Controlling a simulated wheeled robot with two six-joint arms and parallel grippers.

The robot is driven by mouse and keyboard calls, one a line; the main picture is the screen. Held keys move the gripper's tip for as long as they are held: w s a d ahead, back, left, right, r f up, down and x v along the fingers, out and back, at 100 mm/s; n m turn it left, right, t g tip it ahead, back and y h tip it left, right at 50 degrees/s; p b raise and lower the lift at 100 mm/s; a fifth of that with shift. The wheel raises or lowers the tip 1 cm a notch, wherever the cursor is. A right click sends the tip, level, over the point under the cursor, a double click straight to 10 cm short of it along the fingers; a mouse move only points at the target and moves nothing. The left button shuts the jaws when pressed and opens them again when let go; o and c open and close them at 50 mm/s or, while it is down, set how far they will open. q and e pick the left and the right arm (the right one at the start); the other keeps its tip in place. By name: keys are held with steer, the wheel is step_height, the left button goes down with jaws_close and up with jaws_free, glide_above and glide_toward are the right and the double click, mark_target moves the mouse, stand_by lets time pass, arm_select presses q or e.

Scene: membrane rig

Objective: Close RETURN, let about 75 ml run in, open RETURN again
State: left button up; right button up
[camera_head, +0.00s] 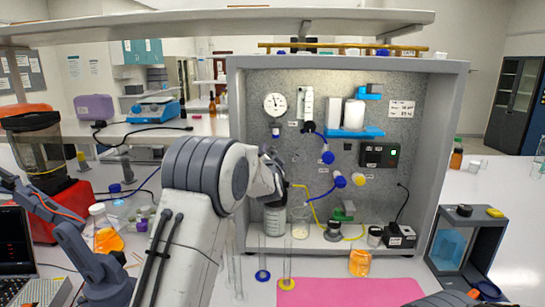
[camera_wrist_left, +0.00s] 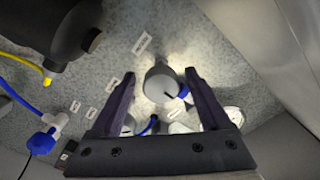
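The membrane rig (camera_head: 420,120) is a grey cabinet with a speckled panel carrying a gauge (camera_head: 275,104), tubing and valves. Blue-handled valves (camera_head: 327,157) and a yellow one (camera_head: 358,180) sit mid-panel. The small labels are not legible, so I cannot tell which valve is RETURN. My left gripper (camera_head: 272,185) is at the panel's left side, partly hidden by its own arm. In the left wrist view its fingers (camera_wrist_left: 160,74) are apart, either side of a round grey fitting with a blue handle (camera_wrist_left: 183,91); contact is unclear. My right gripper does not show.
Graduated vessels (camera_head: 275,222) (camera_head: 300,227) stand on the cabinet floor. Slim glass cylinders (camera_head: 262,262) (camera_head: 287,268) stand in front, near an orange-filled beaker (camera_head: 360,262) and a pink mat (camera_head: 345,292). A grey box (camera_head: 465,240) stands at right.

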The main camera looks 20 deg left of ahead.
arm_select(q)
steer(key=shift+s, duration=0.15)
steer(key=b+v, duration=0.3)
steer(key=v, duration=0.7)
steer(key=shift+s+r, duration=0.1)
stand_by(6.8)
